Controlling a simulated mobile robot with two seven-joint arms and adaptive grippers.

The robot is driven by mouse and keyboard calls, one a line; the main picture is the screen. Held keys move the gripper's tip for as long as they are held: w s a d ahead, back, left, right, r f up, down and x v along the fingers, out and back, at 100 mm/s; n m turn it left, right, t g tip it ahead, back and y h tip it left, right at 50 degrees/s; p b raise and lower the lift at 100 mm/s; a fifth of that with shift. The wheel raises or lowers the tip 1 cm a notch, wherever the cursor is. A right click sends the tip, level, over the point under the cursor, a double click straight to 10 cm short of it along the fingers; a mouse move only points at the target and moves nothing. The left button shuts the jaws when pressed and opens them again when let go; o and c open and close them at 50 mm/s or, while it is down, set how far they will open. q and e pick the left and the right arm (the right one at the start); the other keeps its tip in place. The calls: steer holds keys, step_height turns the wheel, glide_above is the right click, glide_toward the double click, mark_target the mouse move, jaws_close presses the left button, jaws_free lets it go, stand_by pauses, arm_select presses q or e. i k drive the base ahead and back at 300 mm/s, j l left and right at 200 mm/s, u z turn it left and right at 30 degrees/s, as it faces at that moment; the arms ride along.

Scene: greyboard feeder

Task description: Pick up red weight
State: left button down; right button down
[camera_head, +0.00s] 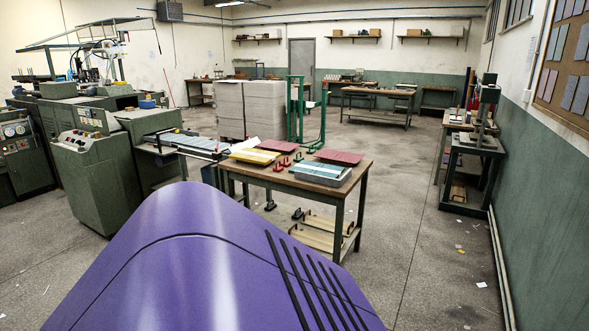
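Several small red weights stand close together on the wooden table in the middle of the view. Neither of my grippers is in view, and nothing is seen touching the weights.
The wooden table (347,185) also bears yellow (254,156), red (338,157) and light blue (319,170) stacks. A green machine (90,165) stands at the left. Grey board stacks (265,108) and a green frame (296,110) stand behind. The floor (410,230) right of the table is mostly clear.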

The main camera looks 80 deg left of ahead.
mark_target(277, 168)
steer(key=u, duration=2.75)
steer(key=i+j+z, duration=0.25)
steer(key=i+j, duration=0.2)
steer(key=i, duration=0.55)
steer(key=i+j+z, duration=0.3)
steer(key=i+j, duration=0.35)
steer(key=i, duration=0.35)
steer(key=i+j+z, duration=0.25)
steer(key=i+j, duration=0.6)
